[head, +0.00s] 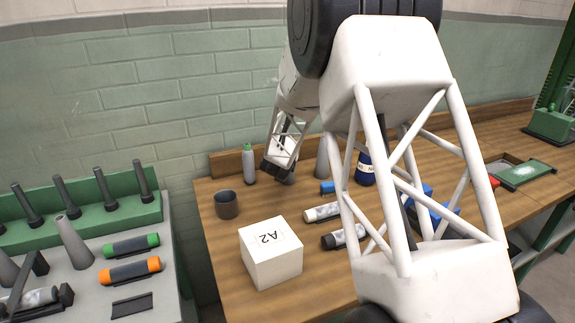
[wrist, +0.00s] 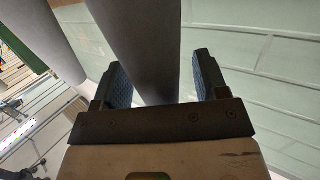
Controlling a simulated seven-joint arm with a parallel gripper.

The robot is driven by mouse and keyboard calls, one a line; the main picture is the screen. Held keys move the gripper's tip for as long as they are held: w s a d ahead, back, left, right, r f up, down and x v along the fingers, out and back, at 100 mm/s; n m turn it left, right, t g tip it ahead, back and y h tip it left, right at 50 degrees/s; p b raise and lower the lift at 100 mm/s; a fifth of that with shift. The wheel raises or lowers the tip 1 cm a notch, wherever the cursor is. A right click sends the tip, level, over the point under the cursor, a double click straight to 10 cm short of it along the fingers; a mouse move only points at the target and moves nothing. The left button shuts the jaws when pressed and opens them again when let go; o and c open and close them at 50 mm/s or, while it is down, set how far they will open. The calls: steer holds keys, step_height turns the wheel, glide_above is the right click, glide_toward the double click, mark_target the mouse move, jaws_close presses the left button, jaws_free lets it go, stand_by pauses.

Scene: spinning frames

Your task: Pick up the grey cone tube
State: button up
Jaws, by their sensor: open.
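A grey cone tube (head: 322,160) stands on the wooden table near the back, partly hidden behind my arm. My gripper (head: 279,170) is low over the table to its left. In the wrist view my gripper (wrist: 160,82) is open, and a grey tapered tube (wrist: 153,45) lies between its two blue-padded fingers, with a gap to the right finger. The tube's lower end is hidden behind the gripper's dark body. I cannot tell whether it is the same tube as in the head view.
A grey bottle with a green top (head: 248,163) stands just left of the gripper. A dark cup (head: 227,204) and a white A2 box (head: 270,253) stand nearer. Another grey tapered shape (wrist: 38,22) shows at upper left in the wrist view. Grey cones (head: 74,243) stand on the left bench.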

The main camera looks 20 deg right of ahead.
steer(key=shift+w+d, duration=0.15)
steer(key=shift+w, duration=0.1)
stand_by(0.4)
steer(key=c, duration=1.2)
steer(key=shift+r, duration=0.7)
step_height(320, 180, up, 2)
steer(key=shift+r, duration=0.1)
steer(key=s+a, duration=0.1)
steer(key=s, duration=0.4)
steer(key=s+a+r, duration=0.1)
steer(key=s, duration=0.4)
steer(key=s+a, duration=0.2)
steer(key=s, duration=0.3)
steer(key=shift+s+r, duration=0.2)
steer(key=shift+s, duration=0.05)
